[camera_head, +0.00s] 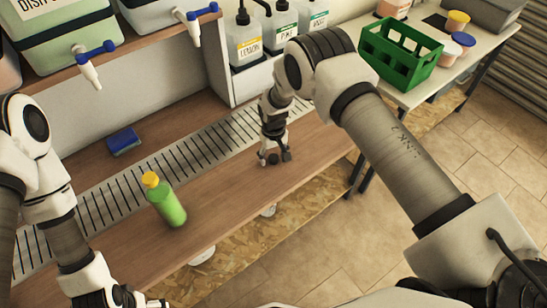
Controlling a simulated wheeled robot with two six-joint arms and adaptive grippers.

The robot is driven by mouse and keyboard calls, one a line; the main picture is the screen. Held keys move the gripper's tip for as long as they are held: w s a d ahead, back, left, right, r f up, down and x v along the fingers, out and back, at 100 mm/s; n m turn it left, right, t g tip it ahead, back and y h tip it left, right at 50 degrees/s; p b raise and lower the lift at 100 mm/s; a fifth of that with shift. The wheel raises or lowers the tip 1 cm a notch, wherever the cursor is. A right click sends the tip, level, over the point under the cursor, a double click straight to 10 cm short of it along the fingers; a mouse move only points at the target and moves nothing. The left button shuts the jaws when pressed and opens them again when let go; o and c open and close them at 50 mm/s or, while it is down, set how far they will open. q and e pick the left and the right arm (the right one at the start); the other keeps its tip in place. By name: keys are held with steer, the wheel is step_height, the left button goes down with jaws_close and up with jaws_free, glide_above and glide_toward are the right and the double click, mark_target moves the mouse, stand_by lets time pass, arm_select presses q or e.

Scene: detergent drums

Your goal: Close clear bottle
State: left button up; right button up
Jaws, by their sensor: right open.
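A green bottle (168,205) with a yellow cap (150,179) stands, slightly tilted in the picture, on the wooden counter (230,205). The cap sits on its top; I cannot tell how tight it is. No plainly clear, colourless bottle shows on the counter. My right gripper (274,158) is open and points down at the counter, to the right of the bottle and apart from it. Small dark and reddish parts show at its fingertips; I cannot tell whether they belong to it. My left gripper (135,299) is low at the bottom edge, partly cut off, its jaws unclear.
A slotted metal drain (150,176) runs along the counter. A blue sponge (123,141) lies behind it. Drums with blue-handled taps (95,52) and pump bottles (243,40) stand on the shelves. A green crate (400,52) and tubs (457,22) occupy the right table.

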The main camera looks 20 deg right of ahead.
mark_target(273, 159)
steer(key=c, duration=0.8)
steer(key=shift+o, duration=0.2)
steer(key=shift+r, duration=0.15)
steer(key=shift+r+b, duration=0.35)
steer(key=shift+r, duration=0.3)
steer(key=shift+s+a+r+b, duration=0.1)
steer(key=shift+s+r+b, duration=0.1)
steer(key=shift+r, duration=0.3)
steer(key=shift+s+a+r+b, duration=0.1)
steer(key=shift+s+r+b, duration=0.05)
steer(key=shift+r, duration=0.3)
steer(key=s+a, duration=0.1)
steer(key=s, duration=0.3)
steer(key=s+a+r, duration=0.1)
steer(key=s+a, duration=0.1)
steer(key=s, duration=0.2)
steer(key=s+a, duration=0.1)
steer(key=s, duration=0.3)
steer(key=shift+a+r+b, duration=0.2)
steer(key=shift+a+b, duration=0.1)
steer(key=shift+a, duration=0.05)
steer(key=p, duration=0.3)
steer(key=s+a+p, duration=0.1)
steer(key=p, duration=0.2)
steer(key=shift+s+r, duration=0.3)
steer(key=shift+r, duration=0.1)
steer(key=shift+s+f, duration=0.25)
steer(key=shift+f, duration=0.1)
